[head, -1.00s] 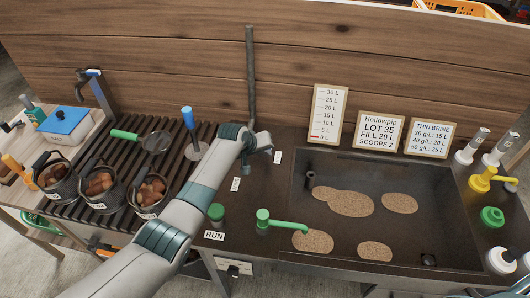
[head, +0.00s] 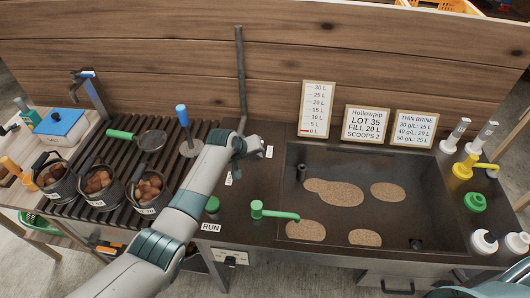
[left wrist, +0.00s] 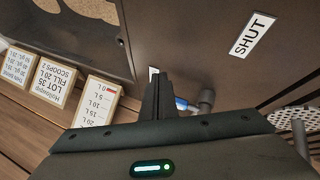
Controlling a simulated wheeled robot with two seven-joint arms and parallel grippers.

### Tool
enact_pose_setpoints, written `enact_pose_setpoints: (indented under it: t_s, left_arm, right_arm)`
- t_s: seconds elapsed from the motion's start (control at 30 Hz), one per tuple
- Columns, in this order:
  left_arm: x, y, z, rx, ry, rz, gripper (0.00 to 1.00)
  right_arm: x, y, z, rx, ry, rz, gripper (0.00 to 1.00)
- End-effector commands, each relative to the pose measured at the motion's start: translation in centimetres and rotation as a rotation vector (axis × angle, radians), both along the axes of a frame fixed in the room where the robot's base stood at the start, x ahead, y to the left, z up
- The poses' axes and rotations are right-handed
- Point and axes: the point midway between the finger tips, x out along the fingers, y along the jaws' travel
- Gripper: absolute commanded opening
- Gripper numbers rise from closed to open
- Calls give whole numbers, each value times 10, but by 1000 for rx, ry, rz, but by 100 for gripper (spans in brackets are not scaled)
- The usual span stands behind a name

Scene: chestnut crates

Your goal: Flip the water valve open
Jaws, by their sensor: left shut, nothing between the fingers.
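The water valve sits at the foot of a grey pipe (head: 240,75) against the back wall. In the left wrist view its grey body (left wrist: 206,98) shows, with part of a blue lever (left wrist: 182,103) running left from it. The lever's far part is hidden behind my fingers. A SHUT label (left wrist: 252,35) lies to one side; a second label (head: 269,152) lies right of my gripper in the head view. My left gripper (left wrist: 162,92) is shut and empty, close beside the lever; I cannot tell whether it touches. My right gripper is out of view.
A dark sink (head: 380,163) with tan patches is right of the valve. A green tap (head: 270,211) and green button (head: 212,204) are in front.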

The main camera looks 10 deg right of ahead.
Motion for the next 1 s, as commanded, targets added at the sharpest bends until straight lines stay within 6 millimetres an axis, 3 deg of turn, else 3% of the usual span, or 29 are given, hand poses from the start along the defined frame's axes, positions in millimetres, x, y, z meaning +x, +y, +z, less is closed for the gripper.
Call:
enact_pose_setpoints:
  t_s: [0.4,0.8,1.0]
  left_arm:
    - [-18,-7,23,-1,-2,-3,0]
    - [-48,-16,64,-1,0,-1,0]
    - [-55,-17,73,1,0,-1,0]
  right_arm:
    - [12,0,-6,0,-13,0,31]
    - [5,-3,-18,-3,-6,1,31]
    - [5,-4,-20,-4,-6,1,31]
